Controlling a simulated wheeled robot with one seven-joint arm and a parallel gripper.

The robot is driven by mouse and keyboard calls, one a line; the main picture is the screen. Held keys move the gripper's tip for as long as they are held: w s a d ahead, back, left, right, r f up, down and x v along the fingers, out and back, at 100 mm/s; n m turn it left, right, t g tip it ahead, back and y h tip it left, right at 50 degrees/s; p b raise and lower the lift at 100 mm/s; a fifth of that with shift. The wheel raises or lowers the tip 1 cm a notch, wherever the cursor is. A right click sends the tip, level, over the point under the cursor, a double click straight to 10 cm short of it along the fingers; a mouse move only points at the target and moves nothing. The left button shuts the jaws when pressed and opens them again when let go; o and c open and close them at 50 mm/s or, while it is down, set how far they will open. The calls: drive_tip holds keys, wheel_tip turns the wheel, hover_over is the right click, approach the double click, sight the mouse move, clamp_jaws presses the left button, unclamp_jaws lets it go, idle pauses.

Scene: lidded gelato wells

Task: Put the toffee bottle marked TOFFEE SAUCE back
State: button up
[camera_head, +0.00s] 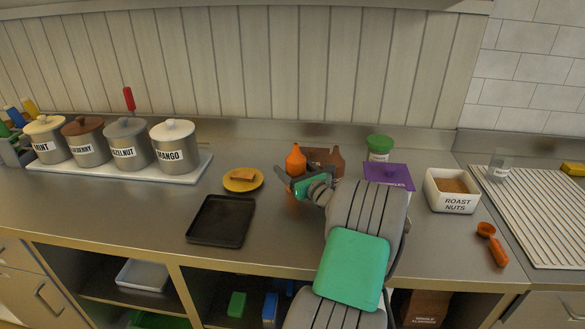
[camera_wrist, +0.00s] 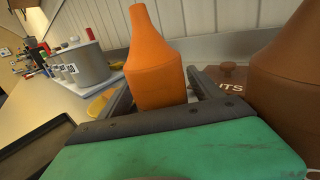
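An orange squeeze bottle (camera_head: 296,160) with a pointed top stands upright near the back of the steel counter. I can read no TOFFEE SAUCE mark on it. In the wrist view the orange bottle (camera_wrist: 156,55) stands between the two dark fingers of my gripper (camera_wrist: 160,85). My gripper also shows in the head view (camera_head: 293,184), low beside the bottle. I cannot tell whether the fingers touch it. A brown bottle (camera_head: 337,162) stands to its right and looms large at the right of the wrist view (camera_wrist: 285,85).
A brown lidded box (camera_head: 318,155) is behind the bottles. A purple card (camera_head: 388,175), a green-lidded tub (camera_head: 380,146) and a ROAST NUTS box (camera_head: 452,190) stand to the right. A yellow dish (camera_head: 243,180), a black tray (camera_head: 221,221) and labelled canisters (camera_head: 173,143) lie left.

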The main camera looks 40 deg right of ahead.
drive_tip(key=shift+r, duration=0.1)
drive_tip(key=shift+s, duration=0.25)
drive_tip(key=v, duration=1.1)
drive_tip(key=shift+b, duration=0.3)
drive_tip(key=shift+s+a, duration=0.15)
drive_tip(key=shift+s, duration=0.15)
drive_tip(key=shift+r, duration=0.15)
